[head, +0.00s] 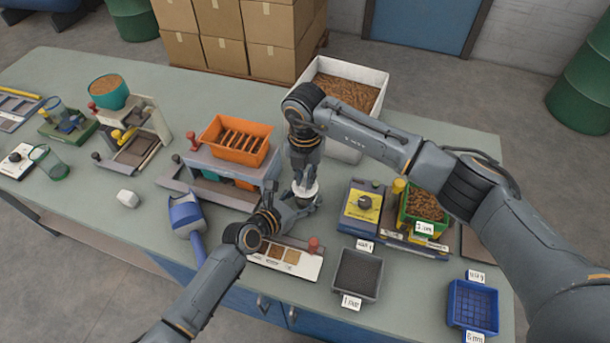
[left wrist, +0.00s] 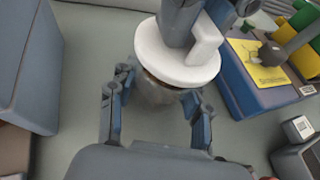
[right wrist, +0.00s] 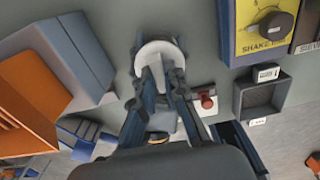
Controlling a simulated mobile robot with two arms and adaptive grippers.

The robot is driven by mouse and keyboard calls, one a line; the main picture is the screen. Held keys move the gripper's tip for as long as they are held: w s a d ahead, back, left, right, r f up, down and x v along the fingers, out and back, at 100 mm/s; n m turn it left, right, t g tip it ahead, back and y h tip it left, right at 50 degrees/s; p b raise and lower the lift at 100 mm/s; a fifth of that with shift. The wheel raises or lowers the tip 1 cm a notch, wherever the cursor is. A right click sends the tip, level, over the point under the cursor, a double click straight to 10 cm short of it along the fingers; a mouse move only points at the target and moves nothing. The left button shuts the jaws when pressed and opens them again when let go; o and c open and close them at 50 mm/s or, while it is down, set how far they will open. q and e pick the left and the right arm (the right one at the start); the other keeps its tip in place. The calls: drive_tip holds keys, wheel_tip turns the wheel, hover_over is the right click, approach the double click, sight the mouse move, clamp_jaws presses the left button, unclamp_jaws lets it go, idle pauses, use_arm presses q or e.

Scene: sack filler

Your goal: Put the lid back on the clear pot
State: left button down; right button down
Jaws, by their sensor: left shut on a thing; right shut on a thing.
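The white round lid (head: 306,190) is over the mouth of the clear pot (left wrist: 152,92). My right gripper (head: 304,179) reaches down from above and is shut on the lid's upright handle. My left gripper (head: 300,205) is shut around the pot from the side, low over the table. In the left wrist view the lid (left wrist: 170,58) covers the pot's top and looks roughly level; whether it touches the rim I cannot tell. In the right wrist view the lid (right wrist: 152,52) hides the pot almost wholly.
An orange slotted tray (head: 238,139) on a stand is close on the left. A blue block with a yellow label (head: 363,205) stands close on the right. A sample board (head: 285,258) and a grey tray (head: 358,272) lie in front. A white bin (head: 345,70) is behind.

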drive_tip(key=shift+f, duration=0.6)
drive_tip(key=c, duration=1.3)
unclamp_jaws()
use_arm(q)
drive_tip(key=c, duration=0.5)
unclamp_jaws()
use_arm(e)
wheel_tip(320, 180, up, 12)
drive_tip(key=shift+f, duration=0.1)
use_arm(q)
drive_tip(key=v, duration=1.2)
drive_tip(key=shift+s, duration=0.1)
